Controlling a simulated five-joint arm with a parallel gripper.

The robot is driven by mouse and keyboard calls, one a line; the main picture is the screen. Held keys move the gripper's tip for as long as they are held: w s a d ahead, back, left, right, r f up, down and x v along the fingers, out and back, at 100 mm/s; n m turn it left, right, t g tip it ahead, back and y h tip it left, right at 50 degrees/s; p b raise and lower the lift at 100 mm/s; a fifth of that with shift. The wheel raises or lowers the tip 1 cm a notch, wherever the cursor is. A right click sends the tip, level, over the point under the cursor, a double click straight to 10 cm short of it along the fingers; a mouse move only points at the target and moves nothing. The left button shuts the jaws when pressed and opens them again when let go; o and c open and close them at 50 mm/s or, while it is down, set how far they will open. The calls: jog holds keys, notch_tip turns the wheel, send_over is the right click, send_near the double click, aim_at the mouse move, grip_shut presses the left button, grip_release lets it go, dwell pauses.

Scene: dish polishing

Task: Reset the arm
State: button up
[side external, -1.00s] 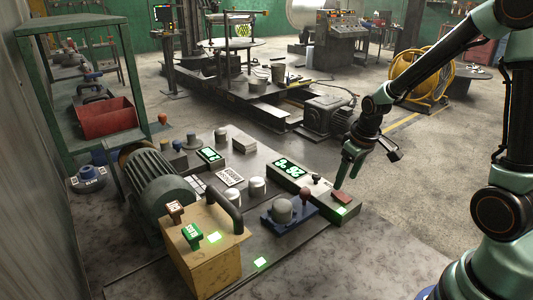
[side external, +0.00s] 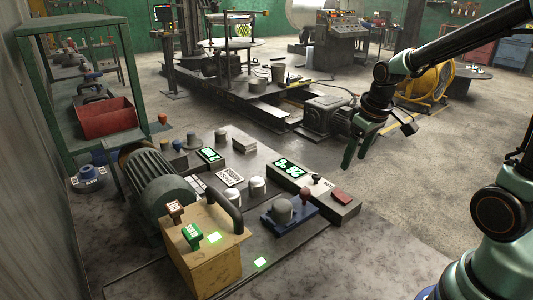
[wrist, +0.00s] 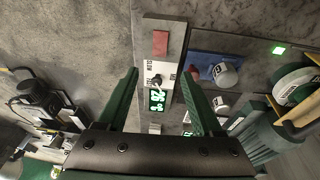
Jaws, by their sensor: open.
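My gripper (side external: 356,156) hangs in the air to the right of and above the long control box (side external: 318,197), apart from it. Its green fingers are spread and empty in the wrist view (wrist: 165,88). The control box has a lit green display (side external: 288,169), a small knob and a red-brown button (side external: 341,196) at its near right end. In the wrist view the button (wrist: 160,43) and the display (wrist: 156,101) lie between and beyond the fingers.
A blue base with a grey knob (side external: 282,211) and a grey motor (side external: 160,183) sit left of the control box. A yellow box (side external: 205,260) stands at the front. A yellow reel (side external: 425,85) stands behind my arm. The floor right of the control box is clear.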

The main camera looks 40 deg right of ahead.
jog(key=s+a+r+t, duration=0.3)
jog(key=s+a+r, duration=0.3)
jog(key=a+r, duration=0.2)
jog(key=shift+a+y, duration=0.4)
jog(key=shift+a, duration=0.8)
